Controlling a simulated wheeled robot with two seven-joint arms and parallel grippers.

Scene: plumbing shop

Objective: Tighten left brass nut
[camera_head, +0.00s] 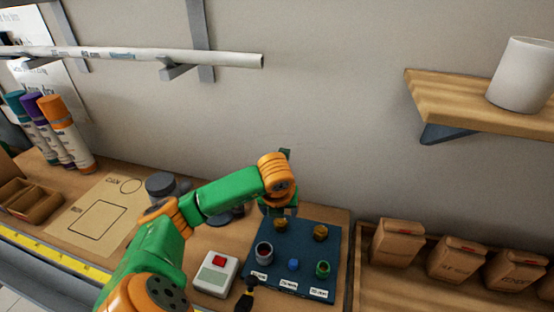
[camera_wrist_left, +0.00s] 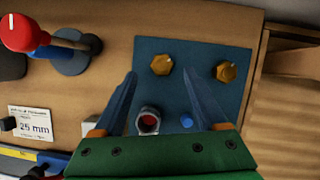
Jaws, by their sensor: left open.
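The left brass nut (camera_head: 280,224) sits at the back of a dark blue board (camera_head: 298,246) on the bench, and the right brass nut (camera_head: 320,232) is beside it. In the left wrist view the left nut (camera_wrist_left: 162,64) lies between the fingertips of my left gripper (camera_wrist_left: 160,74), and the right nut (camera_wrist_left: 226,72) lies outside the right finger. My left gripper (camera_head: 279,212) is open, above the back of the board. I cannot tell its height over the nut. My right gripper is not in view.
A grey fitting (camera_head: 264,252), a blue one (camera_head: 293,265) and a green one (camera_head: 323,269) stand on the board's front. A white box with a red button (camera_head: 215,273) is left of it. Brown packages (camera_head: 397,243) stand in a tray on the right. The wall is close behind.

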